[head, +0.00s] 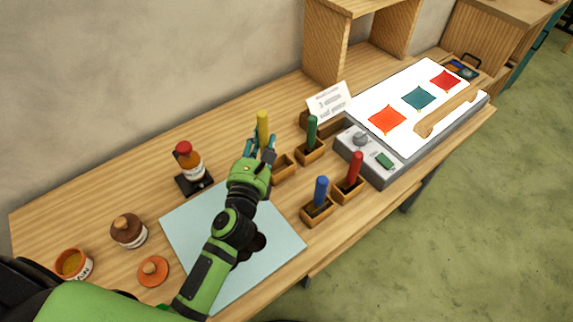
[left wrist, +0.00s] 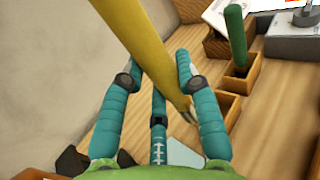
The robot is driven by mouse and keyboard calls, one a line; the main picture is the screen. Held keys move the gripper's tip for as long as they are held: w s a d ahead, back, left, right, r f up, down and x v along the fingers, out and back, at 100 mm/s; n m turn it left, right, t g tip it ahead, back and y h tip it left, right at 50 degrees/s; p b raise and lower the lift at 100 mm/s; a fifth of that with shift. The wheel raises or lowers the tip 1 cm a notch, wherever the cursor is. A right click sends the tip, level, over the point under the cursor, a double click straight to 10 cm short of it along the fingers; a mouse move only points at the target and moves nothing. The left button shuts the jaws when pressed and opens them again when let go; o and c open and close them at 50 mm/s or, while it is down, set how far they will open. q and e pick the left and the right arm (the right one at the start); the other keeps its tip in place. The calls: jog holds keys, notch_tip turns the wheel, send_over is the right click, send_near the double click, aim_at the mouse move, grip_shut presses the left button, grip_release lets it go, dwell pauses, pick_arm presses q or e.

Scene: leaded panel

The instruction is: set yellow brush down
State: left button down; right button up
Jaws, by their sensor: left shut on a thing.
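The yellow brush (head: 263,126) stands roughly upright in my left gripper (head: 261,150), above the table. In the left wrist view the yellow brush (left wrist: 150,48) runs at a slant between the teal fingers of my left gripper (left wrist: 155,78), which is shut on it. Its lower end shows near the right finger, and I cannot tell whether it touches anything. A small wooden holder (head: 285,168) with no brush in it is just right of the gripper, partly hidden by it. My right gripper is not in view.
Green (head: 311,130), red (head: 355,165) and blue (head: 321,190) brushes stand in wooden holders to the right. A small card (head: 330,101) is behind. A bottle (head: 190,160) stands left, a pale blue mat (head: 185,222) lies in front, and a light panel (head: 375,98) is further right.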

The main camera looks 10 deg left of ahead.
pick_arm(q)
jog(key=w+d, duration=0.2)
jog(key=w, duration=0.3)
jog(key=f+b, duration=0.9)
jog(key=shift+s+d+f, duration=0.1)
jog(key=shift+s, duration=0.15)
jog(key=shift+w, duration=0.1)
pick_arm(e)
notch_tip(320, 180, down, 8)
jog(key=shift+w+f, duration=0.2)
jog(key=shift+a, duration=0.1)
